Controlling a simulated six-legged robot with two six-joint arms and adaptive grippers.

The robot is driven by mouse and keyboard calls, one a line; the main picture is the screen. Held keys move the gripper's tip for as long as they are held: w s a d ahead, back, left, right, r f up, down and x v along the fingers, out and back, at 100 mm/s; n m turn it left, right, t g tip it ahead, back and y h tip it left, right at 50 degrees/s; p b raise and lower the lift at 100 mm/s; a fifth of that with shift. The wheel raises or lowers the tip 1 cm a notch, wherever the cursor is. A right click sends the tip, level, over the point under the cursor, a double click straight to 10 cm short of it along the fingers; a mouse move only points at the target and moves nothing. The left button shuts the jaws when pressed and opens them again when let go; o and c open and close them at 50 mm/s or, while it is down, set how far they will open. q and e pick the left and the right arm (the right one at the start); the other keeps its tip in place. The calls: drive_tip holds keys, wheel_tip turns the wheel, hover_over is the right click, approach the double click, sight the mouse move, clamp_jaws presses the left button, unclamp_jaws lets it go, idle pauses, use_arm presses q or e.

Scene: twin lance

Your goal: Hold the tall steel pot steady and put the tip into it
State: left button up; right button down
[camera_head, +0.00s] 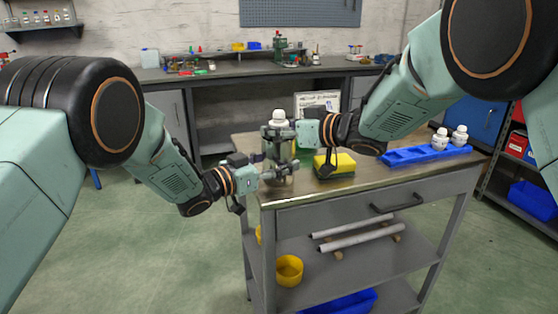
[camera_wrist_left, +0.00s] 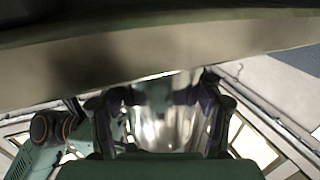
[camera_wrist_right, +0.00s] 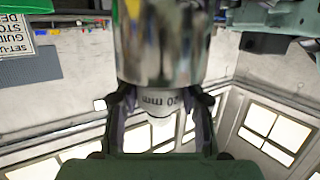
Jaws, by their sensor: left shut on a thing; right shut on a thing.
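The tall steel pot (camera_head: 278,152) stands upright at the left end of the grey workbench. My left gripper (camera_head: 274,174) is shut on its lower part; the shiny wall shows between the fingers in the left wrist view (camera_wrist_left: 165,118). My right gripper (camera_head: 285,132) is shut on the white tip (camera_head: 279,116) at the top of the pot. In the right wrist view the tip (camera_wrist_right: 162,130) carries "20 mm" lettering, and the steel pot (camera_wrist_right: 165,45) hides its far end. I cannot tell how deep it sits.
A yellow and dark sponge-like block (camera_head: 335,166) lies right of the pot. A blue rack (camera_head: 410,156) with two white pieces (camera_head: 440,139) is at the right. A framed sign (camera_head: 317,104) stands behind.

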use_arm(q)
drive_tip(key=shift+s+d+r, duration=0.1)
drive_tip(key=shift+r, duration=0.05)
use_arm(e)
drive_tip(key=shift+s+f, duration=0.2)
drive_tip(key=shift+f, duration=0.85)
drive_tip(key=c, duration=1)
unclamp_jaws()
use_arm(q)
drive_tip(key=shift+r, duration=0.1)
use_arm(e)
drive_tip(key=shift+o, duration=1.4)
use_arm(q)
drive_tip(key=shift+r, duration=0.1)
use_arm(e)
drive_tip(key=shift+s+d, duration=0.1)
drive_tip(key=shift+s+d+r, duration=0.15)
drive_tip(key=shift+d, duration=0.1)
use_arm(q)
drive_tip(key=shift+f, duration=0.3)
use_arm(e)
drive_tip(key=r+v, duration=0.1)
drive_tip(key=v, duration=1)
drive_tip(key=shift+r, duration=0.4)
